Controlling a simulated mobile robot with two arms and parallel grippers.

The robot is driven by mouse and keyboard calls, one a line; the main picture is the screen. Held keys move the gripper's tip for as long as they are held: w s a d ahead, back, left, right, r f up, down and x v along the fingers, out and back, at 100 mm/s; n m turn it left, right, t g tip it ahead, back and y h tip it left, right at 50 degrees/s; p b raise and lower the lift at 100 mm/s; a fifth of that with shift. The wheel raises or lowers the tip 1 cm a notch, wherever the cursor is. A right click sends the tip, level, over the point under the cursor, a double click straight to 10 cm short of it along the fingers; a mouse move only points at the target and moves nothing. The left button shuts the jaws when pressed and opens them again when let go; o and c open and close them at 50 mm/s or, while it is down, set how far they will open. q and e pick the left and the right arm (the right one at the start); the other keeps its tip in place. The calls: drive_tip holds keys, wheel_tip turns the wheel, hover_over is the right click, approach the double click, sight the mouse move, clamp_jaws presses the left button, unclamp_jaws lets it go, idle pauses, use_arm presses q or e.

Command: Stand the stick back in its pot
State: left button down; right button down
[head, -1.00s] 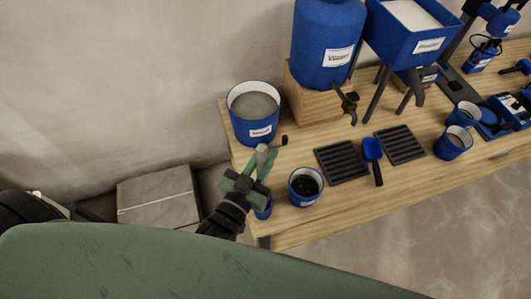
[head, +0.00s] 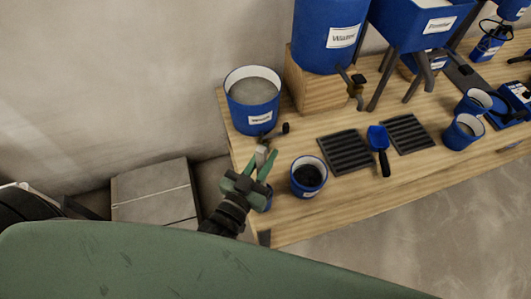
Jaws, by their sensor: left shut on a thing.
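My left gripper (head: 264,163) has green fingers and is near the left front corner of the wooden bench. It is shut on a pale grey stick (head: 261,153), of which only a short end shows between the fingers. A small blue pot (head: 268,204) is partly hidden behind the gripper; its opening and contents cannot be seen. I cannot tell whether the stick's lower end is in that pot. Another blue pot (head: 308,178) with dark contents stands just right of the gripper. My right gripper is not in view.
A large blue bucket (head: 253,117) of grey material stands behind the gripper, with a dark knob (head: 284,128) beside it. A Water tank (head: 330,42), black grates (head: 345,152), a blue scoop (head: 378,140) and blue cups (head: 463,132) are further right. Bench (head: 345,202) is clear in front.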

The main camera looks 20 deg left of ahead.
use_arm(q)
drive_tip(key=shift+f+b, duration=1.25)
drive_tip(key=shift+f, duration=1.05)
drive_tip(key=c, duration=1.3)
unclamp_jaws()
drive_tip(key=shift+o, duration=0.2)
drive_tip(key=s+a+b, duration=0.1)
drive_tip(key=s, duration=0.6)
drive_tip(key=shift+s+a, duration=0.25)
drive_tip(key=shift+s, duration=0.05)
